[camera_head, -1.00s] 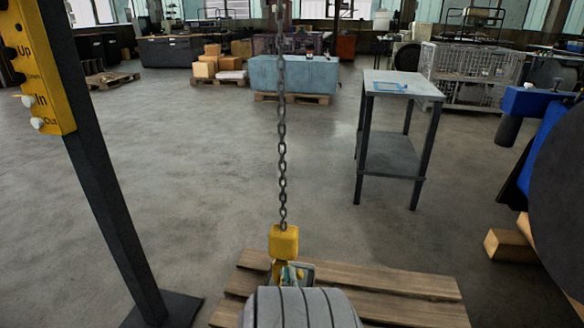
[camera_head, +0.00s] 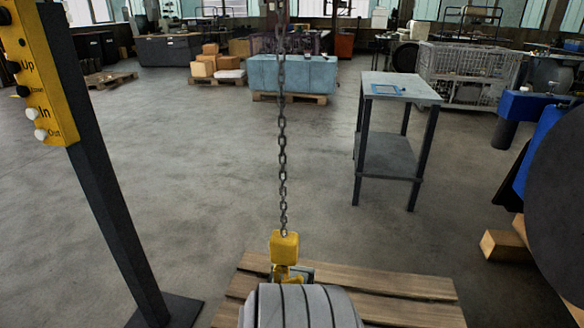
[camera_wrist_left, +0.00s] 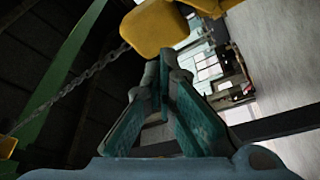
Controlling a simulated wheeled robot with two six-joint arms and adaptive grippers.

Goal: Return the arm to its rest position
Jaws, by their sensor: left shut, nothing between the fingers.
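My left gripper shows close up in the left wrist view (camera_wrist_left: 160,72). Its two teal-padded fingers meet at the tips with nothing between them. A yellow hook block (camera_wrist_left: 160,28) is just beyond the fingertips there, apart from them as far as I can tell. In the head view the yellow block (camera_head: 284,247) hangs on a chain (camera_head: 283,160). A grey banded cylinder (camera_head: 300,308) is below it at the bottom edge; I cannot tell whether they are joined. My left gripper is not clearly visible in the head view. My right gripper is in neither view.
A wooden pallet (camera_head: 400,285) lies under the cylinder. A yellow button panel (camera_head: 45,80) on a dark post (camera_head: 105,190) stands at left. A small metal table (camera_head: 400,88) stands right of centre. A blue machine (camera_head: 540,110) is at right. Open floor lies left of the chain.

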